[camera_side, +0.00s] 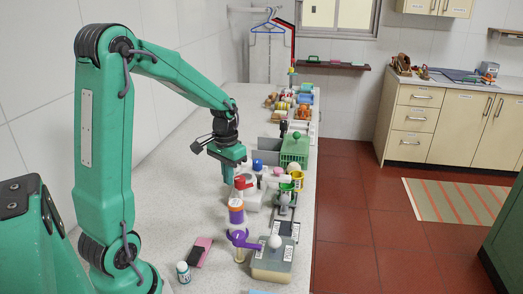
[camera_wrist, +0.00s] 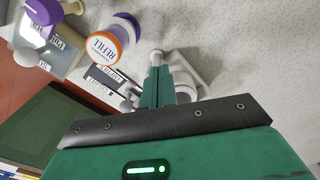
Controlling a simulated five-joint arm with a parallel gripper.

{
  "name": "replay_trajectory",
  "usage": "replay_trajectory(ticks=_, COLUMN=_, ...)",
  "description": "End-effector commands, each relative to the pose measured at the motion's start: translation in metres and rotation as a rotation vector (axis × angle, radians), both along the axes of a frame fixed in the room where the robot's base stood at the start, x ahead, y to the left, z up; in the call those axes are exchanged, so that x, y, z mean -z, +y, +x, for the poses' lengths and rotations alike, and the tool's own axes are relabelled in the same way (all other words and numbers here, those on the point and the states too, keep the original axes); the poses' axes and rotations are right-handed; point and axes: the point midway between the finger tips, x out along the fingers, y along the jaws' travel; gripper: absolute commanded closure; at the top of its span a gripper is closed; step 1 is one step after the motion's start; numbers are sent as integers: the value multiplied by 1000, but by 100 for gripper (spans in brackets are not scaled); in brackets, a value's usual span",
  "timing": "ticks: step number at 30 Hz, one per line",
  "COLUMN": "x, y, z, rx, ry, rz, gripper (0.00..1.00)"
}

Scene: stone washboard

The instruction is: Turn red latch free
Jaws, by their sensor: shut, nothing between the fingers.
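A small red part (camera_side: 242,183), which looks like the red latch, shows in the side view on a white device (camera_side: 251,195). My green gripper (camera_side: 228,178) points down just left of it, with its tips close to the red part; I cannot tell whether they touch. In the wrist view my gripper (camera_wrist: 158,68) has its two fingers together with nothing between them. The grey-white device (camera_wrist: 190,75) shows behind and right of the fingers there. The red part is not visible in the wrist view, perhaps hidden by the fingers.
A beige block (camera_side: 272,262) with a white ball and a purple-topped stand (camera_side: 240,240) are nearer the front. A green basket (camera_side: 295,150) stands behind. The counter's left side is mostly clear.

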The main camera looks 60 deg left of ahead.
Motion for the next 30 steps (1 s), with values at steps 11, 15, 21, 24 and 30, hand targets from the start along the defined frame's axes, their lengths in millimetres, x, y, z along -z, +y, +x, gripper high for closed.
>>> replay_trajectory(ticks=11, x=-8, y=0, z=0, rx=0, ry=-1, rz=0, gripper=100)
replay_trajectory(ticks=15, x=-20, y=0, z=0, rx=0, ry=-1, rz=0, gripper=100)
replay_trajectory(ticks=21, x=-37, y=0, z=0, rx=0, ry=-2, rz=1, gripper=100)
replay_trajectory(ticks=24, x=-45, y=0, z=0, rx=0, ry=-1, rz=0, gripper=100)
replay_trajectory(ticks=30, x=-58, y=0, z=0, rx=0, ry=0, rz=0, gripper=100)
